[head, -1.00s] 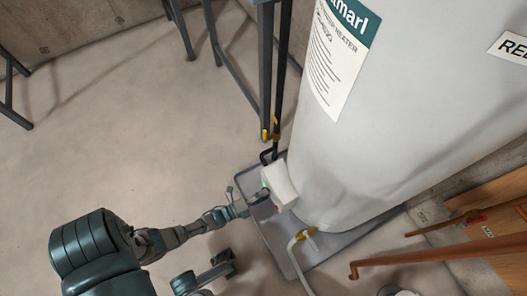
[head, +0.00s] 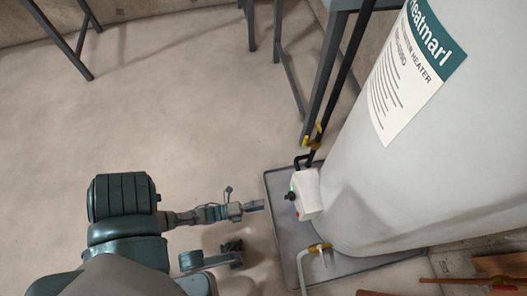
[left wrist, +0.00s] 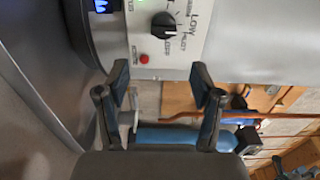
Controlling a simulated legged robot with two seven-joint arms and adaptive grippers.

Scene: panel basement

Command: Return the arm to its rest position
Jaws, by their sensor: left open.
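My left gripper (head: 254,206) is open and empty. In the head view it is just left of the white control box (head: 306,194) on the water heater, with a gap between them. In the left wrist view its two fingers (left wrist: 158,88) are spread apart below the control panel, which carries a black dial (left wrist: 164,26) and a red button (left wrist: 144,59). My left arm (head: 180,217) reaches right from my shoulder, low over the floor. My right gripper cannot be made out in these views.
The large grey-white water heater (head: 400,180) stands in a grey drip tray (head: 283,226) at right. Dark metal legs (head: 318,85) stand behind.

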